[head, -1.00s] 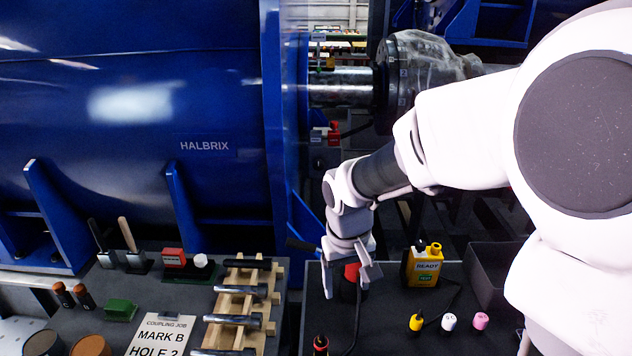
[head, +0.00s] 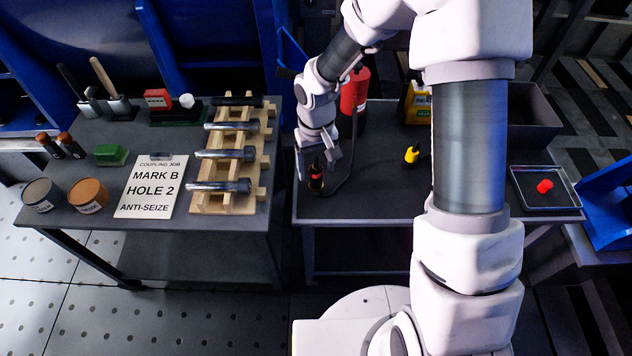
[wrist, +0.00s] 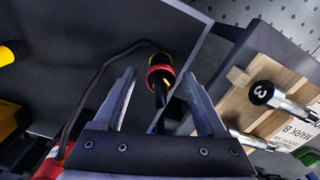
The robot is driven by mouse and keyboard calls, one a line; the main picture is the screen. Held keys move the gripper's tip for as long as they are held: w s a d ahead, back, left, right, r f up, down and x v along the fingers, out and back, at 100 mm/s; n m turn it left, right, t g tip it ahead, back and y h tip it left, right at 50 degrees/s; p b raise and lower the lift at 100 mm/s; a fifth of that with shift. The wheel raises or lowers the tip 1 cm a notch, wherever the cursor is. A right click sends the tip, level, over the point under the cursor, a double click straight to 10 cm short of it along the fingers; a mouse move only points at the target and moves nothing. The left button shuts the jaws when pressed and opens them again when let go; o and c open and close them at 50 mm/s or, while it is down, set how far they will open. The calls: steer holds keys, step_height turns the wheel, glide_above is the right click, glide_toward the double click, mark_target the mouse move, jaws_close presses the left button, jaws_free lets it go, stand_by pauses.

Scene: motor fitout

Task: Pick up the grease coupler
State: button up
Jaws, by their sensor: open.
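The grease coupler (head: 316,184) is a small dark piece with a red band and a yellowish end. It stands near the front left edge of the right-hand dark table, at the end of a black hose. My gripper (head: 318,166) is open just above it, and the fingers hide part of it. In the wrist view the coupler (wrist: 160,75) shows between and just beyond the two open fingertips (wrist: 159,82). I cannot tell whether a finger touches it.
A red canister (head: 354,92) stands behind, by the hose (head: 350,165). A yellow box (head: 416,105), a small yellow piece (head: 411,154) and a tray (head: 540,202) with a red piece are to the right. A wooden rack (head: 238,140) of bolts stands left, across a gap.

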mark_target(316, 184)
step_height(316, 184, down, 7)
steer(key=b, duration=0.2)
steer(key=shift+a+b, duration=0.1)
steer(key=shift+b, duration=0.3)
jaws_close()
